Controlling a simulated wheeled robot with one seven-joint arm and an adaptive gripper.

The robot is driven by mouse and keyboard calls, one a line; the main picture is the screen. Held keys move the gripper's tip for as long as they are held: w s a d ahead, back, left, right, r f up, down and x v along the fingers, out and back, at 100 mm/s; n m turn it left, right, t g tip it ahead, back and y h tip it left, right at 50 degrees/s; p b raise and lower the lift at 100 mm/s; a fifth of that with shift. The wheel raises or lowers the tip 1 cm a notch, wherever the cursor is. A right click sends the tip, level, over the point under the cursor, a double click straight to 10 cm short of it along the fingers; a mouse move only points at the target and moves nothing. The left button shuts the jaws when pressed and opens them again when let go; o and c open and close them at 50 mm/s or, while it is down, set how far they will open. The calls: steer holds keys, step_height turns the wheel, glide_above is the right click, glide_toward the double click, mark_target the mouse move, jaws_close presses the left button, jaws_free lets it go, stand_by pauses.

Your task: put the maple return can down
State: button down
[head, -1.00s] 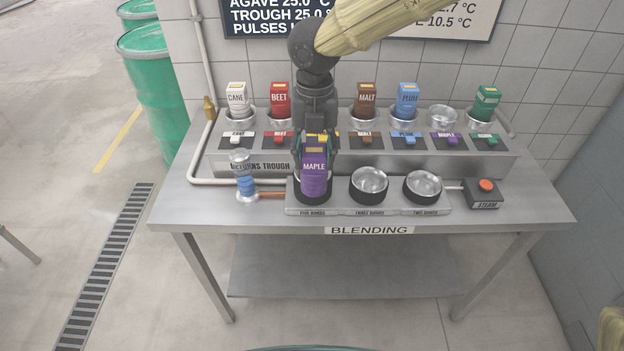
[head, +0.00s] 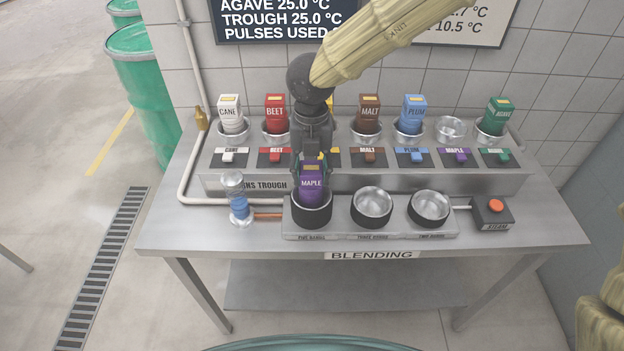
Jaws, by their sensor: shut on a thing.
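The purple maple can (head: 311,184) is upright at the left cup (head: 312,216) of the grey cup block on the blending table. Its lower part is hidden inside the cup's dark rim; I cannot tell whether it touches the bottom. My gripper (head: 312,163) points down from above and is shut on the upper part of the can. In the returns trough (head: 430,182), the cup (head: 450,130) above the purple maple label is empty.
Two empty cups, the middle (head: 371,207) and the right (head: 430,205), stand beside the maple can. A blue-banded glass cylinder (head: 238,200) is close on the left, a steam button box (head: 492,211) on the right. Several cans, including beet (head: 275,112) and plum (head: 411,113), stand behind.

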steer(key=shift+s+f, duration=0.25)
steer(key=shift+s, duration=0.05)
steer(key=shift+w+f+p, duration=0.2)
steer(key=shift+f+p, duration=0.2)
steer(key=shift+f, duration=1.15)
steer(key=shift+s, duration=0.1)
steer(key=shift+r, duration=0.1)
steer(key=c, duration=0.8)
jaws_free()
steer(key=shift+f, duration=0.2)
steer(key=shift+o, duration=0.2)
